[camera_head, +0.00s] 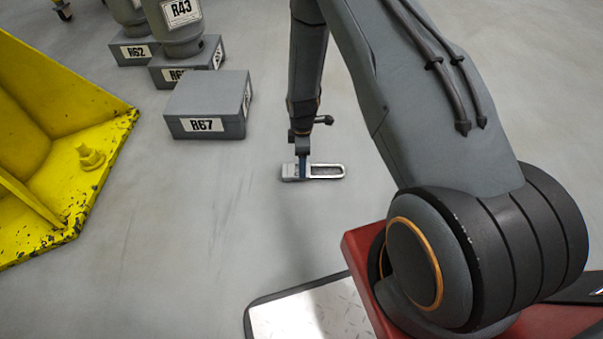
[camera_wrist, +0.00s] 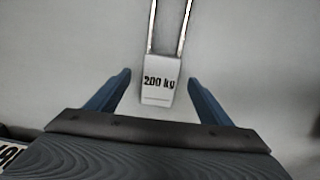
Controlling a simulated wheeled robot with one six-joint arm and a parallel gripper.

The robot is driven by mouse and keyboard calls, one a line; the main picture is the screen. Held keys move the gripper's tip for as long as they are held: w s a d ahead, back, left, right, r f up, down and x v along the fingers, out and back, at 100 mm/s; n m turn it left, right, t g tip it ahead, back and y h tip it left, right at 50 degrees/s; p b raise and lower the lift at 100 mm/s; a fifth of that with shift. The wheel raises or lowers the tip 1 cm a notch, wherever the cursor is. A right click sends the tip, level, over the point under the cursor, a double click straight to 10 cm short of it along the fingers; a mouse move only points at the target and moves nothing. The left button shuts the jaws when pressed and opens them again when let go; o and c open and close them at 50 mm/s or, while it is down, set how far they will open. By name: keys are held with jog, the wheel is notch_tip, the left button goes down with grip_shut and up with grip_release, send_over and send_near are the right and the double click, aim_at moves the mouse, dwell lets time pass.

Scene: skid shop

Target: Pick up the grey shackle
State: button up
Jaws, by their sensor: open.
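The grey shackle (camera_head: 325,171) lies flat on the floor, its long loop pointing right in the head view. In the wrist view its block end (camera_wrist: 161,82), marked "200 kg", faces me, and the loop runs out of the top of the picture. My gripper (camera_head: 302,170) reaches down at the block end of the shackle. In the wrist view my gripper (camera_wrist: 160,88) is open, with one blue finger on each side of the block and a visible gap to both. Whether the fingertips touch the floor cannot be told.
A grey block labelled R67 (camera_head: 208,104) stands behind and left of the shackle. More labelled grey blocks, R62 (camera_head: 134,50) among them, stand farther back. A yellow steel structure (camera_head: 60,150) fills the left side. The floor around the shackle is clear.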

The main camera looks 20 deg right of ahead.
aim_at(290, 171)
notch_tip(290, 171, down, 4)
jog(key=shift+s+r+b, duration=0.1)
jog(key=shift+b, duration=0.95)
